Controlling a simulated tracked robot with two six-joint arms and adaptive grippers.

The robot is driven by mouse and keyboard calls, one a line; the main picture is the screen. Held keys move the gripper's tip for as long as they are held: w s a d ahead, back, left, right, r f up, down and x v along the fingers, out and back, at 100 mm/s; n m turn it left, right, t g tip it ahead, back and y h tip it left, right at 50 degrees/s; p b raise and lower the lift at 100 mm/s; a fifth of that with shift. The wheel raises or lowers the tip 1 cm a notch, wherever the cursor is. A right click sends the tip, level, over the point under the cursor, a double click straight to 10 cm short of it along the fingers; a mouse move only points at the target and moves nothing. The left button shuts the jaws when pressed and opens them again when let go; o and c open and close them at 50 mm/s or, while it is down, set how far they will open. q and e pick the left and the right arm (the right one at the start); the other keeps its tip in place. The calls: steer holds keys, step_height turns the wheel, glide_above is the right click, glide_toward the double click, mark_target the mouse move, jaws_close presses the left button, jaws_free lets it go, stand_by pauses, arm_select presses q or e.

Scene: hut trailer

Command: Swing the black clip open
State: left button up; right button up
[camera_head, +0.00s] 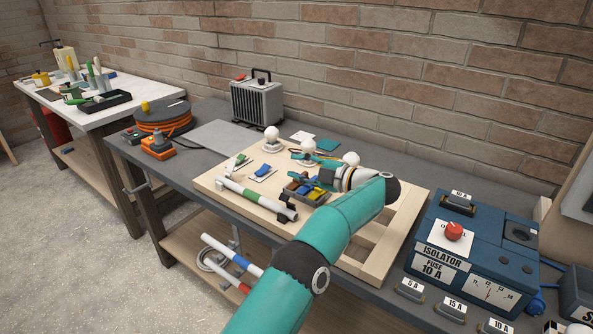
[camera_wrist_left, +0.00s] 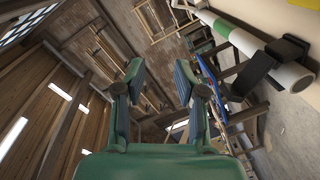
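A white tube (camera_head: 262,199) with a green band lies on the pale wooden board. A black clip (camera_head: 282,197) sits on the tube near its right end. In the left wrist view the black clip (camera_wrist_left: 252,74) shows larger, at the upper right, on the white tube (camera_wrist_left: 245,41); I cannot tell how far it is closed. My left gripper (camera_head: 298,167) is above the board, behind the tube, pointing left. In the left wrist view its two fingers (camera_wrist_left: 159,82) are apart with nothing between them. The clip is outside the fingers. My right gripper is in neither view.
White globe bulbs (camera_head: 271,133) stand behind my gripper. A small tray of coloured pieces (camera_head: 304,193) sits under it. A blue isolator box (camera_head: 476,250) is on the right. A grey heater (camera_head: 257,102) and orange cable reel (camera_head: 163,118) stand at the back left.

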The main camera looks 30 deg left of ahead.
arm_select(q)
steer(key=d+f+p, duration=0.1)
steer(key=d+p, duration=0.1)
steer(key=d, duration=0.5)
steer(key=shift+s+d+f+p, duration=0.15)
steer(key=shift+d+f+p, duration=0.05)
steer(key=shift+d+p, duration=0.2)
stand_by(0.5)
